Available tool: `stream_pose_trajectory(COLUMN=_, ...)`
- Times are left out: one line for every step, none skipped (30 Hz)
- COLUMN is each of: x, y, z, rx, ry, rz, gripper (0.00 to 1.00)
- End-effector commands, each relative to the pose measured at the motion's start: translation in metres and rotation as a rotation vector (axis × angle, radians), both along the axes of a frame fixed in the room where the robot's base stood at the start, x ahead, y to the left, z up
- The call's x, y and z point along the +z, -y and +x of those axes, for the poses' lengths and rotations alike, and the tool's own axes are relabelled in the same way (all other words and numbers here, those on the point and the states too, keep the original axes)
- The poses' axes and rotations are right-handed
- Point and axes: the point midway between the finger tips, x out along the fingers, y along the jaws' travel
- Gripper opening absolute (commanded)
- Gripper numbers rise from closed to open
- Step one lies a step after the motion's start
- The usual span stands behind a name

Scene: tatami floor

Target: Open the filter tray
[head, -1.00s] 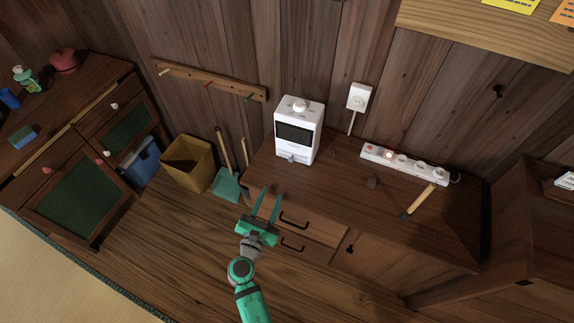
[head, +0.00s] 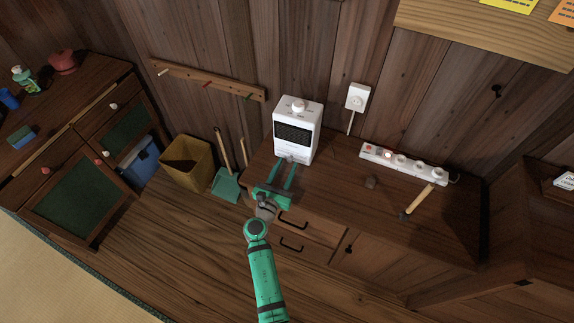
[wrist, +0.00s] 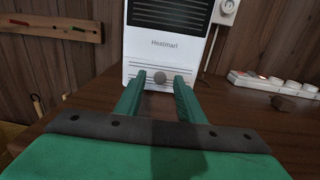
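A white heater (head: 298,125) with a dark grille and a top dial stands on the wooden cabinet. In the wrist view the heater (wrist: 165,42) shows the word "Heatmart" above a slotted lower panel, the likely filter tray (wrist: 145,70), with a round grey knob (wrist: 160,78). The panel looks flush with the heater front. My gripper (head: 286,164) is open, low in front of the heater. In the wrist view its fingers (wrist: 160,84) point at the panel, one on each side of the knob. I cannot tell whether they touch it.
A power strip (head: 403,165), a hammer (head: 418,201) and a small dark block (head: 371,182) lie on the cabinet top to the right. A wall outlet (head: 357,97) is behind. Drawer handles (head: 293,222) jut below my gripper. A bin (head: 187,163) and dustpan (head: 226,184) stand left.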

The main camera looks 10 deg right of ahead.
Motion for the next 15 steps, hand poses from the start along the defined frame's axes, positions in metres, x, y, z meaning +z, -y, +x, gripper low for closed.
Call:
stream_pose_trajectory(x=0.0005, y=0.0026, z=0.0042, rx=-0.001, ry=0.001, rz=0.0, gripper=0.35)
stream_pose_trajectory(x=0.0004, y=0.0036, z=0.0059, rx=-0.001, ry=0.0, rz=0.0, gripper=0.35)
stream_pose_trajectory(x=0.0001, y=0.0045, z=0.0077, rx=-0.001, ry=0.0, rz=0.0, gripper=0.35)
stream_pose_trajectory(x=0.0, y=0.0051, z=0.0086, rx=-0.001, ry=0.0, rz=0.0, gripper=0.35)
stream_pose_trajectory(x=0.0, y=0.0055, z=0.0094, rx=0.0, ry=0.0, rz=0.0, gripper=0.35)
stream_pose_trajectory(x=-0.0001, y=0.0058, z=0.01, rx=0.0, ry=0.0, rz=0.0, gripper=0.35)
stream_pose_trajectory(x=-0.0001, y=0.006, z=0.0103, rx=0.0, ry=0.0, rz=0.0, gripper=0.35)
stream_pose_trajectory(x=-0.0001, y=0.006, z=0.0105, rx=0.0, ry=0.0, rz=0.001, gripper=0.35)
stream_pose_trajectory(x=-0.0001, y=0.006, z=0.0105, rx=0.0, ry=0.0, rz=0.001, gripper=0.35)
stream_pose_trajectory(x=-0.0001, y=0.006, z=0.0105, rx=0.0, ry=0.0, rz=0.001, gripper=0.35)
stream_pose_trajectory(x=0.0, y=0.0059, z=0.0104, rx=0.0, ry=0.0, rz=0.001, gripper=0.35)
stream_pose_trajectory(x=-0.0001, y=0.0059, z=0.0104, rx=0.0, ry=0.0, rz=0.001, gripper=0.35)
stream_pose_trajectory(x=-0.0001, y=0.0059, z=0.0103, rx=0.0, ry=0.0, rz=0.001, gripper=0.35)
stream_pose_trajectory(x=0.0, y=0.0058, z=0.0104, rx=0.0, ry=0.0, rz=0.001, gripper=0.33)
stream_pose_trajectory(x=0.0, y=0.0058, z=0.0104, rx=0.0, ry=0.0, rz=0.001, gripper=0.23)
